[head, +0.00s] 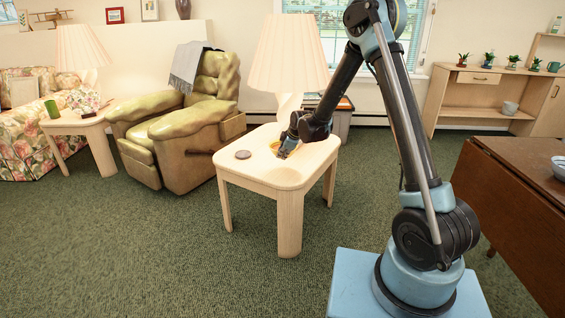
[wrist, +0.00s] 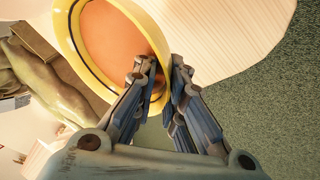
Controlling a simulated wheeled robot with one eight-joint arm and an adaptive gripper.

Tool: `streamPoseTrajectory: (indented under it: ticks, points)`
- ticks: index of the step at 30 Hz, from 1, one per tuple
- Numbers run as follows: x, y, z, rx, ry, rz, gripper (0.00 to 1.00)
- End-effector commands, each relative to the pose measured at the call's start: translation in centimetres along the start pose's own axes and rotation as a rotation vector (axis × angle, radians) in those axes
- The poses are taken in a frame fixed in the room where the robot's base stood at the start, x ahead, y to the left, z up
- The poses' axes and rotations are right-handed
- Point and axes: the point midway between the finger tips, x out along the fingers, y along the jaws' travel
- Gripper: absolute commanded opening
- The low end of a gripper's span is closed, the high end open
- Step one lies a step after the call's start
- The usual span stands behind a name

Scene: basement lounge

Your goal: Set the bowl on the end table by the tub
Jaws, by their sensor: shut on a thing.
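The yellow bowl with an orange inside (wrist: 112,40) fills the upper part of the wrist view. My gripper (wrist: 163,68) is shut on its rim, one finger on each side. In the head view my gripper (head: 284,152) is low over the light wood end table (head: 285,180), hiding most of the bowl; a bit of yellow bowl (head: 274,146) shows beside it. I cannot tell whether the bowl touches the tabletop. A small flat round brown thing (head: 243,154), perhaps the tub, lies on the table left of the bowl, apart from it.
A lamp (head: 289,60) stands at the table's back. A green recliner (head: 190,120) is to the left. A dark brown table (head: 520,195) is at the right, and a shelf unit (head: 485,100) with a pale bowl (head: 510,107) stands behind. The end table's front is clear.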

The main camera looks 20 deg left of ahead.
Motion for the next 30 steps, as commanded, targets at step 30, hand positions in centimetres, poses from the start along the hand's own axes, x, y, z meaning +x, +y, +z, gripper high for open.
streamPoseTrajectory:
  ticks: [30]
  points:
    - [6.2, -3.1, 2.6, 0.001, -0.001, 0.0, 0.21]
